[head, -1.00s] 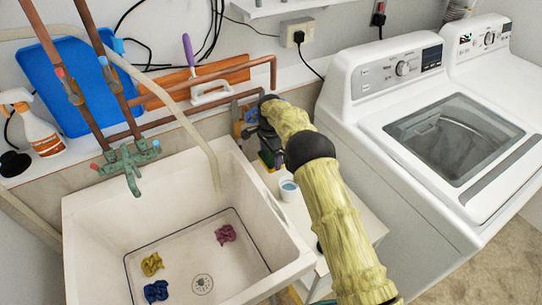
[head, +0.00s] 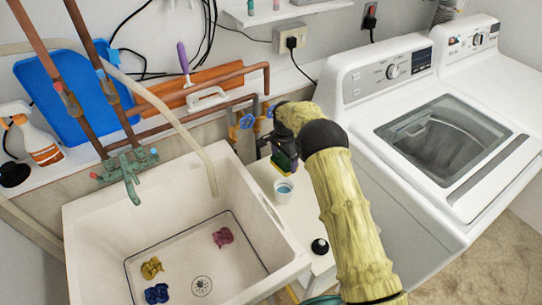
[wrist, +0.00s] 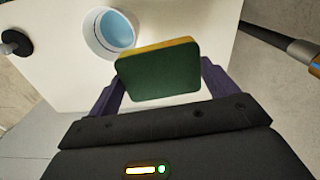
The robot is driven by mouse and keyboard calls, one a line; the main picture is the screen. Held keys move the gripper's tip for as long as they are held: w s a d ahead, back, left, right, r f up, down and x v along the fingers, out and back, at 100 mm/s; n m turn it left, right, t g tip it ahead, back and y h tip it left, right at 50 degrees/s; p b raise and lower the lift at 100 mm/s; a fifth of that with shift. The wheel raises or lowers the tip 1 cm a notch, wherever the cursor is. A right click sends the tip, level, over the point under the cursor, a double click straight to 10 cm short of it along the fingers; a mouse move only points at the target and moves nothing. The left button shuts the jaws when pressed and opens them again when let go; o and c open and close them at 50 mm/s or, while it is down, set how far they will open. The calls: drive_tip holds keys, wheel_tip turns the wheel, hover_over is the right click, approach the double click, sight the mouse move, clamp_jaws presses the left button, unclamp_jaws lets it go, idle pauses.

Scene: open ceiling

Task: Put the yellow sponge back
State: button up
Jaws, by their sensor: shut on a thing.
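The yellow sponge, with a dark green face, is held between my gripper's two purple fingers (wrist: 160,88). In the wrist view the green face (wrist: 158,74) faces the camera and a thin yellow edge shows along its far side. In the head view the sponge (head: 283,161) hangs under my gripper (head: 281,150), just behind a small white cup with blue inside (head: 284,191). The cup (wrist: 110,34) also shows in the wrist view, left of and beyond the sponge. Whether the sponge touches the white stand below is unclear.
The cup and a black knob-like object (head: 319,246) are on the white stand (head: 300,215). The sink (head: 85,225) is left, with several coloured cloths. Pipes with blue valve handles (head: 247,122) run behind. The washer (head: 400,190) is right.

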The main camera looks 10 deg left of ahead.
drive_tip(key=s+d+r+n+p, duration=0.4)
drive_tip(key=s+d+p, duration=0.3)
drive_tip(key=d, duration=0.6)
drive_tip(key=s+d+r+n+p, duration=0.3)
drive_tip(key=s+d+r+p, duration=0.2)
drive_tip(key=d, duration=0.9)
drive_tip(key=s+p, duration=0.3)
drive_tip(key=s, duration=0.1)
drive_tip(key=shift+s+d+n, duration=0.15)
drive_tip(key=shift+d+n, duration=0.1)
drive_tip(key=shift+n, duration=0.15)
drive_tip(key=shift+r, duration=0.1)
